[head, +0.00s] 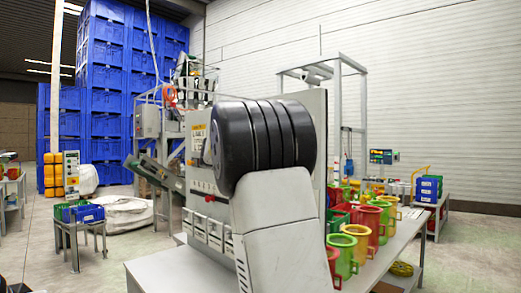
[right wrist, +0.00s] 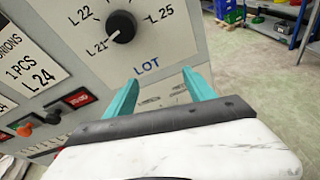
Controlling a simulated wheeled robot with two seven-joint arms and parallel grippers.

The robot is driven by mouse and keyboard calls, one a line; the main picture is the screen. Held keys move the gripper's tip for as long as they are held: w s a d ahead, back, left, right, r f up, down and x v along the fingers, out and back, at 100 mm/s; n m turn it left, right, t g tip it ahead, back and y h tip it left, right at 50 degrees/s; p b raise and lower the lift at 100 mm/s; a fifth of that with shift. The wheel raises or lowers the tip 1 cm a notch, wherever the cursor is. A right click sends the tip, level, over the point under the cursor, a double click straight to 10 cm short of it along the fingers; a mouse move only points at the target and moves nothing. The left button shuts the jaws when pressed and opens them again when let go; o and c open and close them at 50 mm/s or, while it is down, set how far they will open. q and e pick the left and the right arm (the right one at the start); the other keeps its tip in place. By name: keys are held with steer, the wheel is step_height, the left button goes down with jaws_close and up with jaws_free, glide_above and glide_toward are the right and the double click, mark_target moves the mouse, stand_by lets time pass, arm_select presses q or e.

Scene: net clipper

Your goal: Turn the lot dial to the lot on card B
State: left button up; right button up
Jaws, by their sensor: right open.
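The lot dial (right wrist: 121,27) is a round black knob on the grey panel in the right wrist view. The labels L 21, L 22 and L 25 show around it, with LOT printed below. Its small white mark appears to face L 21. A white card (right wrist: 35,62) to its left reads "ONIONS 1.PCS L 24"; its card letter is not visible. My right gripper (right wrist: 160,92) has two teal fingers spread apart, empty, below the dial and not around it. In the head view my own arm covers much of the machine (head: 197,185). My left gripper is not in view.
A red switch (right wrist: 77,98) and an orange-tipped control (right wrist: 24,130) sit on the panel left of the gripper. In the head view, a table (head: 400,240) holds several coloured mugs (head: 357,240) at the right. Blue crates (head: 107,85) are stacked at the back left.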

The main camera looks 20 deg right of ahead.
step_height(320, 180, up, 7)
steer(key=w+a+n+h, duration=0.2)
steer(key=a+h, duration=0.1)
steer(key=w+d+t, duration=0.1)
steer(key=w+d, duration=0.1)
steer(key=d, duration=0.5)
steer(key=shift+w+d, duration=0.15)
steer(key=shift+w, duration=0.2)
steer(key=c, duration=1.4)
steer(key=shift+o, duration=0.2)
